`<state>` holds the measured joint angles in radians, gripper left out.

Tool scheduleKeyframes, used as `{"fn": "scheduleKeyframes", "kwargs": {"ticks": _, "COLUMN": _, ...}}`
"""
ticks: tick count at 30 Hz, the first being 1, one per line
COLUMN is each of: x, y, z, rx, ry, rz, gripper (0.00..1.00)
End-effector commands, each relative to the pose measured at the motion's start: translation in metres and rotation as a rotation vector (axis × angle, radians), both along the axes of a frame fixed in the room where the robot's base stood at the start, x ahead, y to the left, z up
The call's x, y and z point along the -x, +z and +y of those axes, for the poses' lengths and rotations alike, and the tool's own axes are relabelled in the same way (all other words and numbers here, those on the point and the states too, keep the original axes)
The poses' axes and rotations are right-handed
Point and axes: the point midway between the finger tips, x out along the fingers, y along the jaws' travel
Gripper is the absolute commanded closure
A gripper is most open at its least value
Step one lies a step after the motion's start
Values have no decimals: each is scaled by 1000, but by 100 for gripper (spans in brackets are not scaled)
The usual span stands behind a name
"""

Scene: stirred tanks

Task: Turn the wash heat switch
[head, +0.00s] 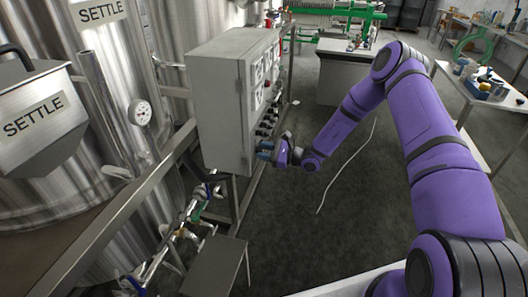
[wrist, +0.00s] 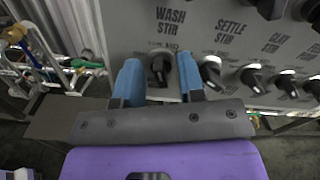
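The grey control cabinet (head: 217,95) stands left of centre in the head view, with its knobs on the right-hand face. In the wrist view, its panel (wrist: 130,30) carries a row of black rotary knobs. My gripper (wrist: 160,75) is open, its two blue fingers on either side of a black knob (wrist: 159,67) below the label "WASH STIR" (wrist: 171,20). I cannot tell whether the fingers touch it. No "WASH HEAT" label is readable. In the head view, my gripper (head: 266,151) is at the cabinet's lower knob row.
Another knob (wrist: 210,72) stands close right of the fingers, below "SETTLE STIR" (wrist: 230,30). Further knobs (wrist: 255,78) continue to the right. Pipes and valves (wrist: 50,60) lie left of the panel. Steel settle tanks (head: 40,130) stand left; open floor (head: 345,215) lies right of the cabinet.

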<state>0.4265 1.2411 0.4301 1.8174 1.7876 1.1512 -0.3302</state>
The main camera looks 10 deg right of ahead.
Motion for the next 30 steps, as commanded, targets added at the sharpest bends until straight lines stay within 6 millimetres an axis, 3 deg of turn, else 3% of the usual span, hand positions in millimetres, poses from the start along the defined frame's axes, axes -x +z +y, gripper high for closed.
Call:
{"fn": "scheduleKeyframes", "kwargs": {"ticks": 8, "x": -1, "y": 0, "z": 1, "rx": 0, "ry": -1, "rz": 0, "gripper": 64}}
{"fn": "scheduleKeyframes", "kwargs": {"ticks": 13, "x": -1, "y": 0, "z": 1, "rx": 0, "ry": 0, "rz": 0, "gripper": 100}}
{"fn": "scheduleKeyframes", "kwargs": {"ticks": 22, "x": 0, "y": 0, "z": 1, "rx": 14, "ry": -1, "rz": -22, "gripper": 100}}
{"fn": "scheduleKeyframes", "kwargs": {"ticks": 30, "x": 0, "y": -1, "z": 1, "rx": 85, "ry": -1, "rz": -147, "gripper": 100}}
